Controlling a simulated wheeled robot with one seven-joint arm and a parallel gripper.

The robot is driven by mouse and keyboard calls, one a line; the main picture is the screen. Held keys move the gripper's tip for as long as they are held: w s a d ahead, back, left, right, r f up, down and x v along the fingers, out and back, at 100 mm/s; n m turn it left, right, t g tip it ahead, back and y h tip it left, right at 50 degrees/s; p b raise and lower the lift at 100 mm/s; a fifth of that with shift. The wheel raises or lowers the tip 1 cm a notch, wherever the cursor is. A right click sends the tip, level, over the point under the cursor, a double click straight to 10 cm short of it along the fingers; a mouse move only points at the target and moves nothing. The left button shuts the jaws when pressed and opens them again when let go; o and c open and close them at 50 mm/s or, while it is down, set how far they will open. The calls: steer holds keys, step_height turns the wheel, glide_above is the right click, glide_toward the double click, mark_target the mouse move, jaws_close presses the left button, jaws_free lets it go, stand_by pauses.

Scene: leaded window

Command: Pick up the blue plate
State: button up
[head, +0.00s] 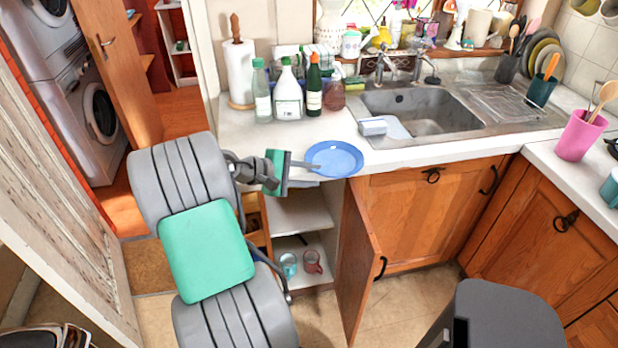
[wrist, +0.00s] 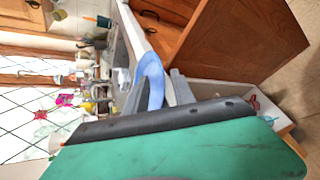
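The blue plate (head: 334,158) lies at the front edge of the white counter, left of the sink, and its near rim seems to overhang the edge. My gripper (head: 317,174) is at the plate's left front side. Its upper finger overlaps the plate's left rim in the head view, and the lower finger shows below the rim. In the wrist view, the plate (wrist: 151,82) appears edge-on between the two grey fingers of my gripper (wrist: 157,93). The fingers stand apart and look open. I cannot tell whether either finger touches the plate.
Several bottles, including a white one (head: 288,97), and a paper towel roll (head: 239,70) stand behind on the counter. The sink (head: 420,110) is to the right. An open cabinet door (head: 357,265) juts out below the plate.

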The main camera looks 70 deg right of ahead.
mark_target(334, 176)
steer(key=x, duration=0.7)
steer(key=shift+s+d+f, duration=0.2)
steer(key=shift+s+d, duration=0.05)
jaws_close()
stand_by(1.3)
